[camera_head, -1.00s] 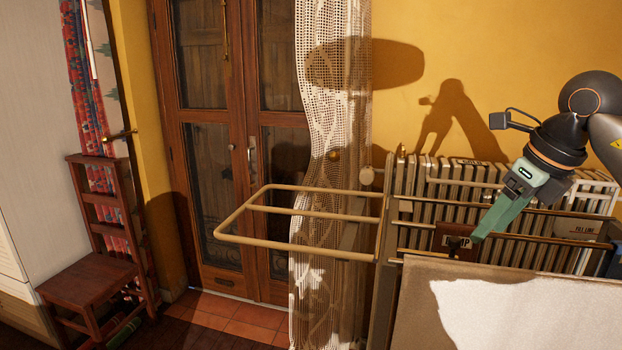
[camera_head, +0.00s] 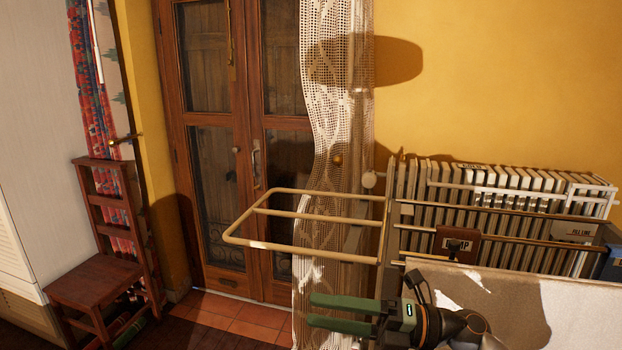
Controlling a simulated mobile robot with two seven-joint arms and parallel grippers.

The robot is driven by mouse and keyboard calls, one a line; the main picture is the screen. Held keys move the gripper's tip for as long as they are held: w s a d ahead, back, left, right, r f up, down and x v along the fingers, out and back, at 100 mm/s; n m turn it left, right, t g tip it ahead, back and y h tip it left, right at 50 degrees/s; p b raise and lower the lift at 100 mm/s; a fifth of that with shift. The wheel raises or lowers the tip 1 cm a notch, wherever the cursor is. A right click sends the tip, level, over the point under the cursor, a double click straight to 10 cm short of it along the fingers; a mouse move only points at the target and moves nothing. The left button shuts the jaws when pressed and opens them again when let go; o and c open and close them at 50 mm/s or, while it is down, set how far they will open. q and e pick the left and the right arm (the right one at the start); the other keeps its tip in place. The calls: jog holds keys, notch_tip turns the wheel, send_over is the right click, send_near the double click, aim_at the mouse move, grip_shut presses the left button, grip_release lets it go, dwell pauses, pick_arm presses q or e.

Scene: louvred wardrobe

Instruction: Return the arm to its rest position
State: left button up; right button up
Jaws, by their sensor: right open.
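My right gripper (camera_head: 318,312) is low in the head view, below the rack's side wing. Its two green fingers point left and stand apart with nothing between them. My right arm comes in from the lower right, in front of the pale cloth or board (camera_head: 560,308) on the drying rack. My left gripper is not in the view.
A tan drying rack (camera_head: 300,251) reaches out to the left, above my right gripper. A white radiator (camera_head: 440,186) stands behind it. A lace curtain (camera_head: 330,100) hangs by the wooden double door (camera_head: 215,145). A wooden chair (camera_head: 95,281) stands at left.

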jog(key=d+f+m+t+h+p, duration=0.1)
jog(key=d+f+m+t+h, duration=0.35)
jog(key=m, duration=0.45)
jog(key=s+d+f+m+t+h, duration=0.1)
jog(key=d+f+m+t+h, duration=0.15)
jog(key=f+m+t, duration=0.4)
jog(key=d+f+m+t+h+p, duration=0.1)
jog(key=d+f+m+t+h, duration=0.3)
jog(key=f+m, duration=0.55)
jog(key=s+d+f+m+g+h, duration=0.3)
jog(key=s+f+m+g+h, duration=0.3)
jog(key=s+f+m, duration=0.5)
jog(key=s+f+g, duration=0.2)
jog(key=s+f, duration=0.2)
jog(key=s, duration=0.3)
jog(key=shift+s+d+f+p, duration=0.15)
jog(key=shift+s+f+p, duration=0.05)
jog(key=shift+f+p, duration=0.1)
